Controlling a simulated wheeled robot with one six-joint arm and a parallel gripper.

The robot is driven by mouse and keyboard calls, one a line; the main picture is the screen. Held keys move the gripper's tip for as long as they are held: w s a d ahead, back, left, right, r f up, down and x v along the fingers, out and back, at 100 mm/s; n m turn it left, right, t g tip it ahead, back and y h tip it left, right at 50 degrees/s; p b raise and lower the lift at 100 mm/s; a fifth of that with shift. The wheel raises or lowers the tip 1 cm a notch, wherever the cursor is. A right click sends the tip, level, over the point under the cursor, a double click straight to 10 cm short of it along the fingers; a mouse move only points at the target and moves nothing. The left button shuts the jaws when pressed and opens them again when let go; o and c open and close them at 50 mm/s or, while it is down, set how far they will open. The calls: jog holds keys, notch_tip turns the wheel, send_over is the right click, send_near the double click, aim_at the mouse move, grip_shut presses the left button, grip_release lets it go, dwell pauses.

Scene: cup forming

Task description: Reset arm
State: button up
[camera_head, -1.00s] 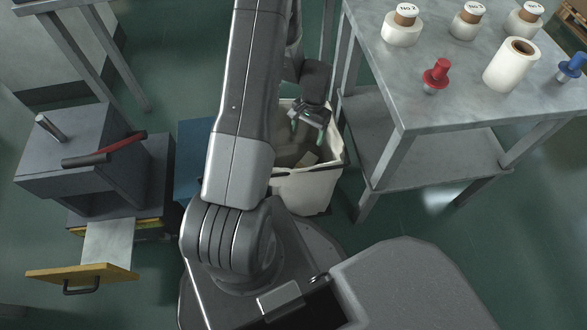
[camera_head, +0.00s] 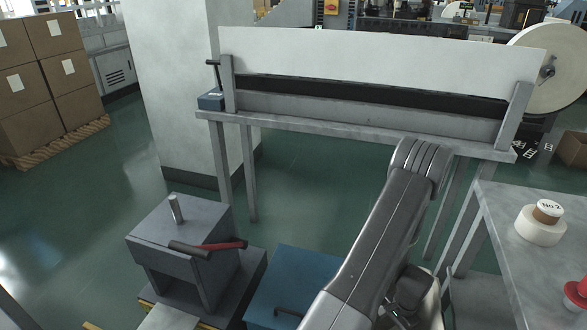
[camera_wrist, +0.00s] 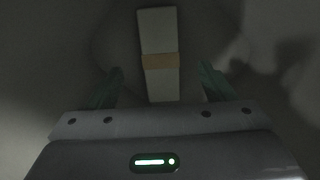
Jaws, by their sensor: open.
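My gripper (camera_wrist: 160,76) shows in the wrist view with its two green fingers spread apart and nothing gripped. A pale strip-like bundle with a tan band (camera_wrist: 160,80) lies beyond, in line with the gap between the fingers. How far it is from the fingertips I cannot tell. In the head view my arm reaches up and bends at the elbow, and its dark wrist part hangs at the bottom, over a white bin (camera_head: 432,302). The fingers are hidden there.
A grey box machine with a red-tipped lever (camera_head: 180,236) stands at lower left, beside a blue box (camera_head: 292,276). A metal table (camera_head: 525,240) at right holds a white roll labelled No 2 (camera_head: 541,225) and a red piece. A long bench (camera_head: 350,135) stands behind.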

jog(key=shift+r+p, duration=0.55)
jog(key=shift+r, duration=1.2)
